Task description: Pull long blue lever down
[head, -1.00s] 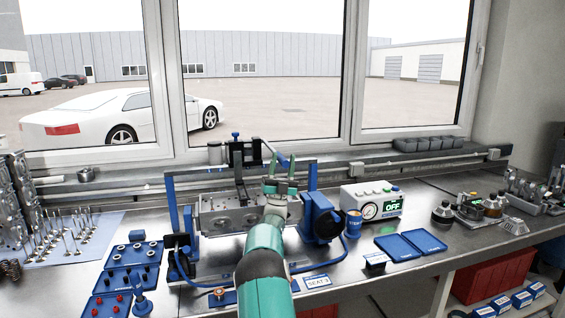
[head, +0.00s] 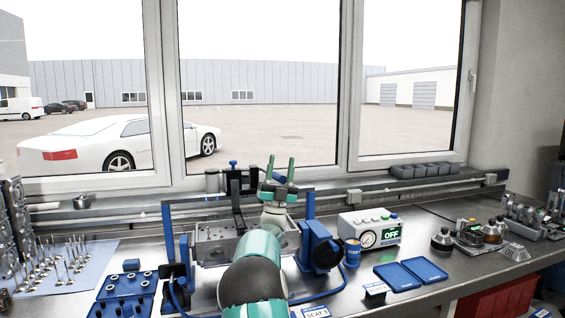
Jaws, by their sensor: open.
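The blue grip of the long lever (head: 279,177) shows above the fixture, at the upper centre of the bench. My gripper (head: 280,166) is open, its two green fingers pointing up and away. In the picture the blue grip lies between the fingers, with one finger to each side. I cannot tell whether they touch it or how deep it sits between them. The rest of the lever is mostly hidden behind my fingers. The grey metal block (head: 215,240) of the fixture is below, partly covered by my arm.
A blue round unit (head: 322,250) stands right of my arm. A gauge box (head: 370,231) reading OFF is further right, with flat blue trays (head: 411,274) before it. Blue parts trays (head: 127,288) and upright valves (head: 62,262) are on the left. The window is behind.

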